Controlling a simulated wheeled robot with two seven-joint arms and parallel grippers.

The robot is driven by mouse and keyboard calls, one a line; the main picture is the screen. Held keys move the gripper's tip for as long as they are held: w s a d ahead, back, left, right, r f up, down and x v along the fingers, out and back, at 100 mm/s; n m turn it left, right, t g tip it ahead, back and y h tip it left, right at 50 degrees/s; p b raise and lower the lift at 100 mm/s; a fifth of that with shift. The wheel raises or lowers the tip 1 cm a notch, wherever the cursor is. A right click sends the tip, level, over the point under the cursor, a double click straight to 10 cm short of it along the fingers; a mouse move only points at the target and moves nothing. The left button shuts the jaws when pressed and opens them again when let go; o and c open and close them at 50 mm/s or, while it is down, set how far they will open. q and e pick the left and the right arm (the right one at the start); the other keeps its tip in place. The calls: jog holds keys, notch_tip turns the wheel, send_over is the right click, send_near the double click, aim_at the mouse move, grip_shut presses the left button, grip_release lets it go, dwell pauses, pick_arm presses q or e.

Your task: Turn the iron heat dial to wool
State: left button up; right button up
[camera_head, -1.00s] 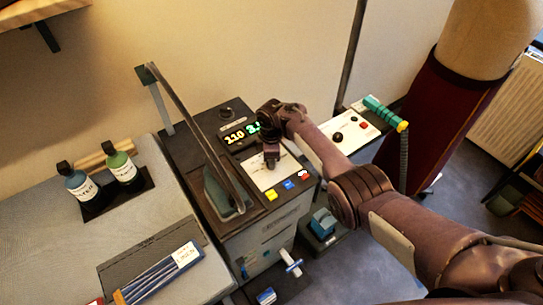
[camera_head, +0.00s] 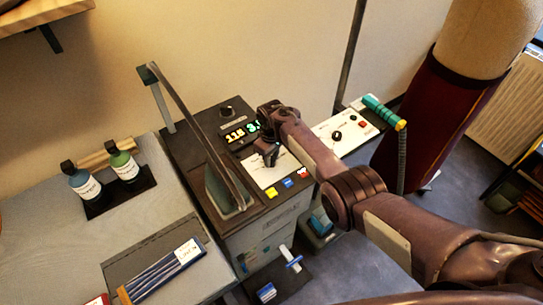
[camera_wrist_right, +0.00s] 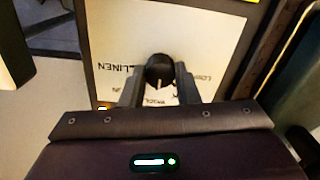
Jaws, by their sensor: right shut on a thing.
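The heat dial (camera_wrist_right: 160,70) is a round black knob with a white pointer line, set on a white label plate (camera_wrist_right: 210,35). The pointer faces the near side in the right wrist view, towards a partly hidden label that looks like WOOL. LINEN reads to the left of the dial and LOW to the right. My right gripper (camera_wrist_right: 158,78) has a finger on each side of the dial and is shut on it. In the head view my right gripper (camera_head: 269,155) comes down over the white plate (camera_head: 268,177) and hides the dial. My left gripper is not in view.
A lit display (camera_head: 242,132) reads about 115. A raised dark slanted board (camera_head: 195,130) stands left of the gripper. Yellow, blue and red buttons (camera_head: 288,183) line the plate's near edge. Two bottles (camera_head: 122,165) stand on the left. A second white panel (camera_head: 350,128) lies behind my right arm.

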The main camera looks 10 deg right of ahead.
jog(key=shift+r+m, duration=0.1)
jog(key=shift+m, duration=0.2)
jog(key=o, duration=1)
jog(key=shift+c, duration=0.2)
jog(key=shift+a+r, duration=0.1)
jog(key=shift+r, duration=3.75)
